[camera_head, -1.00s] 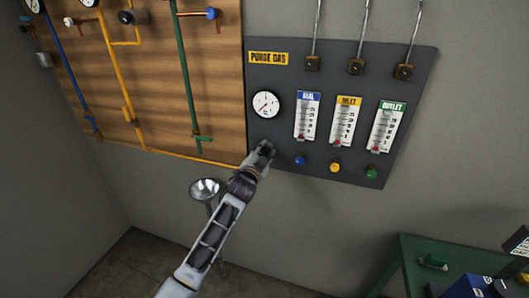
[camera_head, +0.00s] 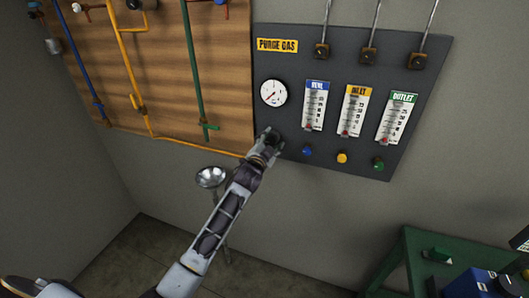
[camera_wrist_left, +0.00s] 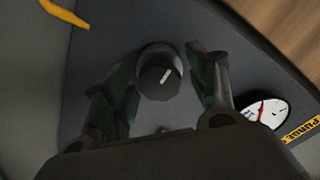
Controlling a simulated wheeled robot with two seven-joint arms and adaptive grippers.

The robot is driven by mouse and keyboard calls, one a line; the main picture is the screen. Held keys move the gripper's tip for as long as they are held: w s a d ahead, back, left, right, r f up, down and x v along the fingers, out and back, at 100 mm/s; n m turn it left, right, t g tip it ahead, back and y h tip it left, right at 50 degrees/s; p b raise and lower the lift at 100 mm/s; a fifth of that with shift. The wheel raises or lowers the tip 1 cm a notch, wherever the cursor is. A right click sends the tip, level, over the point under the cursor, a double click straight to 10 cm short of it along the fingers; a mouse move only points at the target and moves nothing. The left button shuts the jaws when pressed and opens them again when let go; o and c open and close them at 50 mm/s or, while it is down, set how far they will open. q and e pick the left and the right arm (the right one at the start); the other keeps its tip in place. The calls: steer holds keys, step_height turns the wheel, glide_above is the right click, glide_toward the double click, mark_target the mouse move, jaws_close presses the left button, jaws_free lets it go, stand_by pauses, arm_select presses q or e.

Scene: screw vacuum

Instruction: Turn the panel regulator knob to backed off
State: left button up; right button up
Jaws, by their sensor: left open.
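The dark purge gas panel (camera_head: 345,170) hangs on the grey wall. My left gripper (camera_head: 270,136) is at the panel's lower left corner in the head view and hides the knob there. In the left wrist view its open fingers (camera_wrist_left: 163,88) stand on either side of the knob, with a gap visible at least on the left. The round white gauge (camera_head: 273,93) sits just above the gripper. My right gripper is not in view.
Three flow meters (camera_head: 354,110) and blue, yellow and green knobs (camera_head: 342,157) are right of the gripper. A wooden board with coloured pipes (camera_head: 165,85) is to the left. A metal bowl (camera_head: 211,177) is below; a green table (camera_head: 420,243) stands lower right.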

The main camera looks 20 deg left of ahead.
arm_select(q)
steer(key=s, duration=1.1)
steer(key=shift+s+a, duration=0.2)
steer(key=shift+s, duration=0.15)
stand_by(0.5)
stand_by(0.3)
